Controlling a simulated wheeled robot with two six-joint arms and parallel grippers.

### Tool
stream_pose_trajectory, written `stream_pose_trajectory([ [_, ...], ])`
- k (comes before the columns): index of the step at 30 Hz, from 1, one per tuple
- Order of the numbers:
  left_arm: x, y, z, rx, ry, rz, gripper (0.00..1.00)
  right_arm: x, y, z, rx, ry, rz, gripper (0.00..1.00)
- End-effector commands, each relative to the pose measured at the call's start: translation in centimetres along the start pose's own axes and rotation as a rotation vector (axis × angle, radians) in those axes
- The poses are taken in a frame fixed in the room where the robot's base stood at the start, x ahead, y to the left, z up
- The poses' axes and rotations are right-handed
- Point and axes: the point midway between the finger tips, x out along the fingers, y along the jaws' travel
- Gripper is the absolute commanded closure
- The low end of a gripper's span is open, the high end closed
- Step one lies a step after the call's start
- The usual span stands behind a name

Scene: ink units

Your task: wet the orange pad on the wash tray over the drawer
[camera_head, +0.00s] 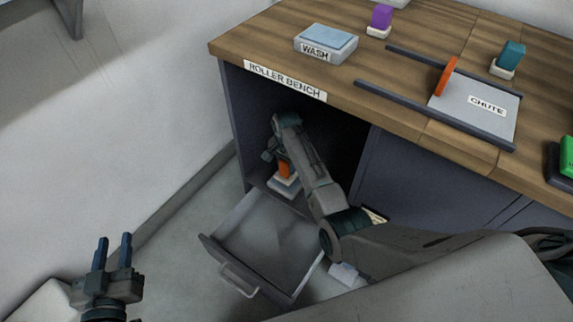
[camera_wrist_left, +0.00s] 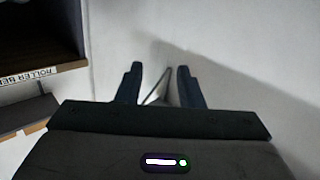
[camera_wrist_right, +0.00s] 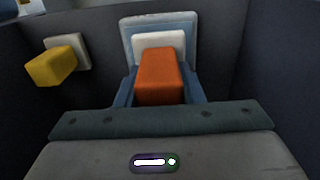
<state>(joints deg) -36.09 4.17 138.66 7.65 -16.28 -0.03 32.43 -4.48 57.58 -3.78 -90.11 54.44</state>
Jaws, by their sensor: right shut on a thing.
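The orange pad (camera_head: 285,169) has an orange grip and a white base, and is inside the dark bench opening behind the pulled-out drawer (camera_head: 262,238). My right gripper (camera_head: 276,158) is shut on its orange grip, seen close in the right wrist view (camera_wrist_right: 158,75). A pale blue-grey square tray (camera_wrist_right: 129,27) lies behind the white base; whether they touch, I cannot tell. A wash tray (camera_head: 326,52) with a pale blue top and a WASH label stands on the bench top. My left gripper (camera_head: 114,252) is open and empty, left of the drawer.
A yellow block with a white base (camera_wrist_right: 55,66) lies to the left in the right wrist view. The bench top (camera_head: 390,110) holds purple (camera_head: 381,18) and teal (camera_head: 510,55) blocks, an orange upright piece (camera_head: 446,77) and a railed CHUTE plate (camera_head: 470,112). The drawer looks empty.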

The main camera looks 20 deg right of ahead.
Motion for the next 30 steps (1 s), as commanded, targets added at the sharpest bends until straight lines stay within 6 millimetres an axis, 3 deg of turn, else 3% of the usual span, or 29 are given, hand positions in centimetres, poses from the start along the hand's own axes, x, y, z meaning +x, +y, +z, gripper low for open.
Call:
stream_pose_trajectory([
  [18,0.7,0.0,-6.5,0.048,0.348,0.005,0.66,1.1,0.0,0.0,0.0,0.0,0.0,0.84],
  [30,0.6,0.0,-7.4,0.053,0.393,0.006,0.66,1.1,0.0,0.0,0.0,0.0,-0.001,0.84],
])
